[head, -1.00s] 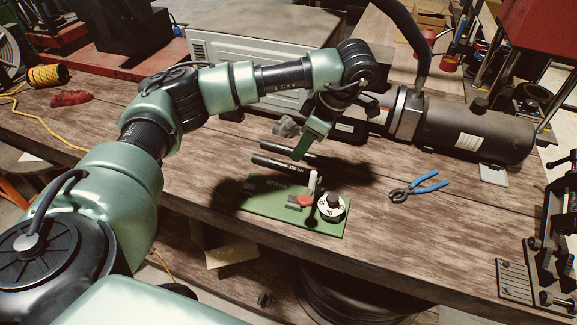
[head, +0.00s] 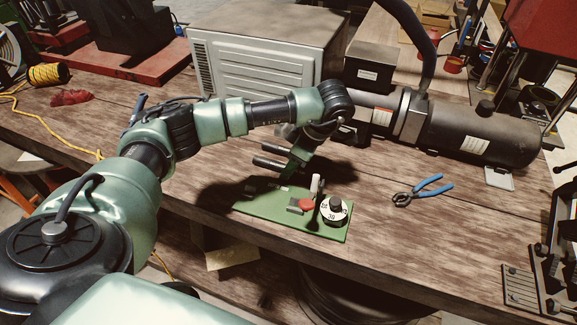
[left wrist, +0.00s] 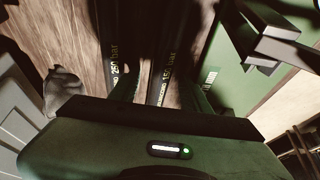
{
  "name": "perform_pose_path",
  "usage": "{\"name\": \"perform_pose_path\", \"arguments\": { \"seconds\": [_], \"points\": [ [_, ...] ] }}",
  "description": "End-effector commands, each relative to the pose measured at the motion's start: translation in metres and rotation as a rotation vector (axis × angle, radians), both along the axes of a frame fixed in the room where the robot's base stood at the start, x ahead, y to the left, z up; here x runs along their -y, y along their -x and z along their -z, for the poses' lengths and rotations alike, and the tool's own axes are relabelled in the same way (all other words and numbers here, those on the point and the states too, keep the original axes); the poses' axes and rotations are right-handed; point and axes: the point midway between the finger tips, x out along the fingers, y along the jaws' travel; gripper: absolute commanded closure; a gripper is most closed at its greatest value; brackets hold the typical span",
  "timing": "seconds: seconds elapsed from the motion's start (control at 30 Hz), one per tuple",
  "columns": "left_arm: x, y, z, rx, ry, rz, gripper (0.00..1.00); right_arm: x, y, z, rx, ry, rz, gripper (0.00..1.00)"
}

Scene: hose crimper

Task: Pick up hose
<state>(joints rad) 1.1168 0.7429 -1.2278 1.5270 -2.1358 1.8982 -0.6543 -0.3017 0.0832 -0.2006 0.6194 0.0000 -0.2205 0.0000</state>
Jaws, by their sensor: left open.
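Two short black hoses lie side by side on the bench, an upper one (head: 272,147) and a lower one (head: 266,162) in the head view. The left wrist view shows them as a hose marked 250 bar (left wrist: 115,55) and one marked 150 bar (left wrist: 165,65). My left gripper (head: 299,162) is open, low over the hoses, and hides their right parts. My right gripper is not in view.
A green board (head: 260,201) with a white dial (head: 335,210) and a red knob lies just in front of the hoses. Blue-handled pliers (head: 424,189) lie to the right. A large dark cylindrical machine (head: 465,130) and a grey box (head: 262,62) stand behind.

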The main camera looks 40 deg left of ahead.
Motion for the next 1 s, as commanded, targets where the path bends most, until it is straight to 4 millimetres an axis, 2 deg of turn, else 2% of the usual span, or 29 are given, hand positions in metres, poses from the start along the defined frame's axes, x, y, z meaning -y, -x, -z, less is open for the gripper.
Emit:
{"name": "perform_pose_path", "arguments": {
  "seconds": [0.17, 0.33, 0.37, 0.77, 0.87, 1.0],
  "points": [
    [0.000, 0.000, 0.001, 0.001, 0.000, 0.000, 0.53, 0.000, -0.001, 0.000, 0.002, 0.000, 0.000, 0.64],
    [0.000, 0.000, 0.001, 0.000, 0.000, 0.000, 0.97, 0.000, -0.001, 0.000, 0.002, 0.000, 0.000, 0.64],
    [0.000, 0.000, 0.000, 0.000, 0.000, 0.000, 1.00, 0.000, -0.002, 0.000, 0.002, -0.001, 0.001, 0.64],
    [0.000, -0.001, -0.003, 0.002, 0.000, 0.000, 1.00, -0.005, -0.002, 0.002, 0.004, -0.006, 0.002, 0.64],
    [0.000, -0.001, -0.011, 0.004, 0.002, -0.001, 1.00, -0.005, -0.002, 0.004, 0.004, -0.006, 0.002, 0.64],
    [0.000, -0.001, -0.031, 0.006, 0.001, 0.000, 1.00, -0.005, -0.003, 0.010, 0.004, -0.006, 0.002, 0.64]
  ]
}}
